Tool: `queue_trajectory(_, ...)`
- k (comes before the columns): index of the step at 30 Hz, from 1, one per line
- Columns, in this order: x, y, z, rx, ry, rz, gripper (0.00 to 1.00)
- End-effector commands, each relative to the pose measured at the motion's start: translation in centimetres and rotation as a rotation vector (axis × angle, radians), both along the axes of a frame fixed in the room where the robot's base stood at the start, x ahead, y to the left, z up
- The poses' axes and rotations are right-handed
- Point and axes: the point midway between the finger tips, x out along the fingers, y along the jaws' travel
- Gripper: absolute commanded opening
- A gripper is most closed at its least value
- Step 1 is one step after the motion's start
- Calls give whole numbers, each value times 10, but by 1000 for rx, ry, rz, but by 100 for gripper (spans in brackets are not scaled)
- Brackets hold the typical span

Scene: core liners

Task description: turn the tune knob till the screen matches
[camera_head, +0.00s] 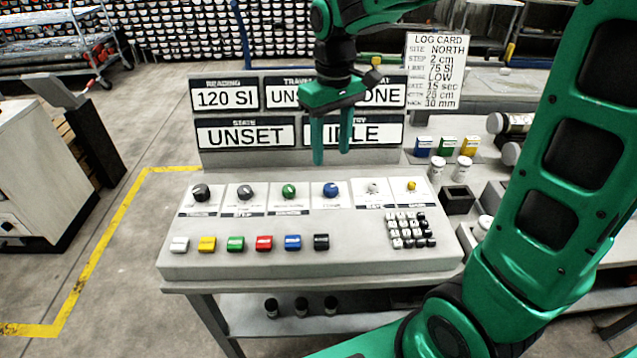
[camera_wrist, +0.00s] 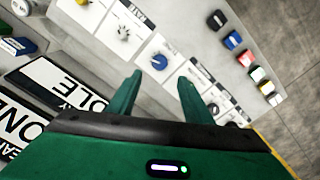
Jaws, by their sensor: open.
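The sloped grey console (camera_head: 340,260) carries a row of knobs: black (camera_head: 201,192), grey (camera_head: 245,191), green (camera_head: 289,190), blue (camera_head: 331,189), a small pale one (camera_head: 373,187) and a small yellow one (camera_head: 411,185). Their labels are too small to read, so I cannot tell which is tune. The screens behind read "120 SI" (camera_head: 225,95), "UNSET" (camera_head: 245,134) and "IDLE" (camera_head: 372,131), with others partly hidden by my gripper. My gripper (camera_head: 331,155) is open and empty, above and behind the knobs. In the wrist view the blue knob (camera_wrist: 159,62) lies just beyond the fingertips (camera_wrist: 160,77).
A log card (camera_head: 435,72) reads NORTH, 2 cm, 75 SI, LOW, 15 sec. Coloured buttons (camera_head: 264,243) line the console's front, and a keypad (camera_head: 411,230) sits at its right. Small coloured blocks (camera_head: 446,146) and white-capped jars (camera_head: 463,167) stand to the right. Space above the console's left is clear.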

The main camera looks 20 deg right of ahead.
Motion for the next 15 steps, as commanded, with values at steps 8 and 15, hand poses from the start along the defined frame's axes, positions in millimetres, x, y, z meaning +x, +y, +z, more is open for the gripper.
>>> queue_trajectory(8, -2, -3, -47, -1, 5, -5, 46)
queue_trajectory(15, -1, -4, -83, -1, 3, -8, 46)
